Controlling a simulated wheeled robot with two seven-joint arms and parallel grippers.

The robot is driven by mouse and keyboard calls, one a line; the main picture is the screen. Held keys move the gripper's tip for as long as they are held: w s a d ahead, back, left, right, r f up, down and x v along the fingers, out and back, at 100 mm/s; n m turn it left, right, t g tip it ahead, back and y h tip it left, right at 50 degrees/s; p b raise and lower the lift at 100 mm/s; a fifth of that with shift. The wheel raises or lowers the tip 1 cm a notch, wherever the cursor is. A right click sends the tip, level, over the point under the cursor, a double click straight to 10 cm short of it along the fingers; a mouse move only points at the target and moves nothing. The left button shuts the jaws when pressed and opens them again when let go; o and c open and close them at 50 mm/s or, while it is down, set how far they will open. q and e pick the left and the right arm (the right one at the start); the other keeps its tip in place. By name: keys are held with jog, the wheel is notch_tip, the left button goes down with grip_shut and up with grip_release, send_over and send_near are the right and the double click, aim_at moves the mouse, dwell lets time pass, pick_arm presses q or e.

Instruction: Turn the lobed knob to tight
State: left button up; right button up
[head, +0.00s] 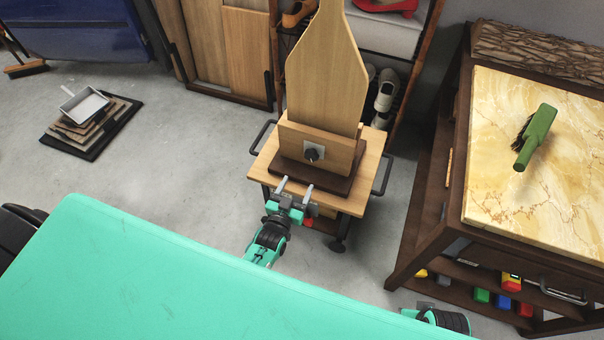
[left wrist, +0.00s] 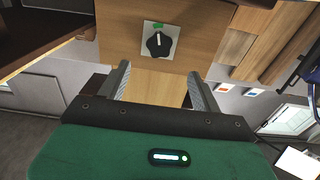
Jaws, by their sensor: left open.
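The black lobed knob (head: 313,152) sits on a pale square plate on the front of a wooden block, which stands on a small wooden cart. In the left wrist view the knob (left wrist: 158,44) is upper middle, with a light line on its face and a green mark (left wrist: 158,26) above it on the plate. The line's exact direction is too small to tell. My left gripper (head: 294,188) is open and empty in front of the block, apart from the knob. Its two fingers (left wrist: 159,74) point toward the block, with the knob seen between and beyond them.
A tall wooden board (head: 327,70) rises from the block. The cart's top (head: 265,172) has side handles. At right stands a marble-topped bench (head: 490,150) with a green brush (head: 536,135). Shelves with shoes stand behind. Open floor (head: 195,165) lies left of the cart.

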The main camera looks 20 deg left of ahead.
pick_arm(q)
jog(key=shift+s, duration=1.2)
jog(key=shift+f, duration=0.1)
